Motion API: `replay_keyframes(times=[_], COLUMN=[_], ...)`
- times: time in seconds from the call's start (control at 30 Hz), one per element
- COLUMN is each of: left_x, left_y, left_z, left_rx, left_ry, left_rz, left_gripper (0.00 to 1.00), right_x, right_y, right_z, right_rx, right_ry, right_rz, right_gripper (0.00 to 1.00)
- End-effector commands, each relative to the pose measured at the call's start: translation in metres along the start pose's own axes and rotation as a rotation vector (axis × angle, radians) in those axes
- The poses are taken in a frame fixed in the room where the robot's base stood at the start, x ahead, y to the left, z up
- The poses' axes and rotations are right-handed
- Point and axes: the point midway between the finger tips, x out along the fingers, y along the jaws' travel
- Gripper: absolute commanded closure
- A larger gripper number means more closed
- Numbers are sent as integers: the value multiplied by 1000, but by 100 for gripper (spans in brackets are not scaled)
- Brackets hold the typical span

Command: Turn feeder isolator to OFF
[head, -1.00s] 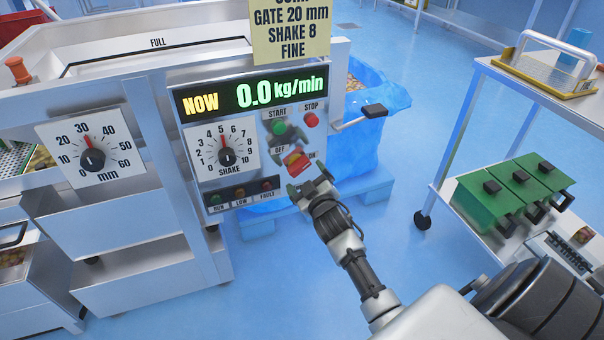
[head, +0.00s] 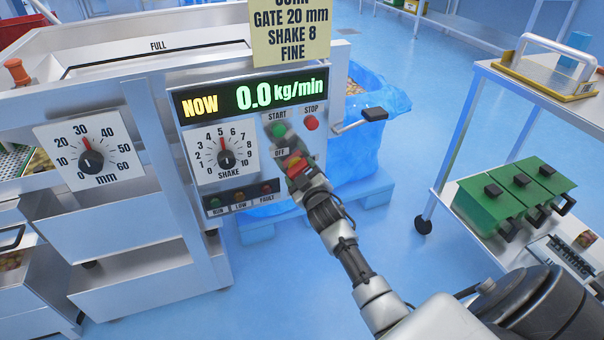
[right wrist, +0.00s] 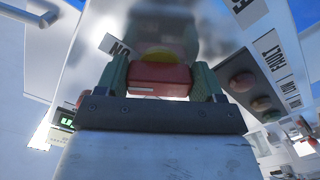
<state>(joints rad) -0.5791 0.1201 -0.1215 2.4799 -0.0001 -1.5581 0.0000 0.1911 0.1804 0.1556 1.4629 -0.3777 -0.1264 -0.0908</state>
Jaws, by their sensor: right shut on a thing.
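The feeder isolator (head: 294,162) is a red handle with yellow on the front panel, below the START and STOP buttons. My right gripper (head: 288,157) is at it, and its arm comes in from the lower right. In the right wrist view the red handle (right wrist: 160,78) sits between the two greenish fingers, with the gripper (right wrist: 159,82) shut on it. The OFF label (head: 279,153) shows just left of the handle in the head view. The ON label (right wrist: 117,47) shows in the right wrist view but is hidden in the head view. My left gripper is out of view.
The green START button (head: 278,129) and red STOP button (head: 311,123) are close above the gripper. The display (head: 250,97) reads 0.0 kg/min. A crank handle (head: 374,114) sticks out at the right. A trolley (head: 440,190) stands farther right, with open floor between.

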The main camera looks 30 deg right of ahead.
Motion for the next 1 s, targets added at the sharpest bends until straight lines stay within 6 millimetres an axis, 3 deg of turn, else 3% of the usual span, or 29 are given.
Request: replay_keyframes(times=[0.43,1.0], left_x=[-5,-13], left_y=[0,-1], left_z=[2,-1], left_rx=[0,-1], left_ry=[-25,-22], left_rz=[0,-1], left_gripper=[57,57], right_x=[0,0], right_y=[1,4], right_z=[0,-1], right_rx=[-140,-663], right_ry=[-1,0], right_rz=[-1,-2], right_gripper=[56,56])
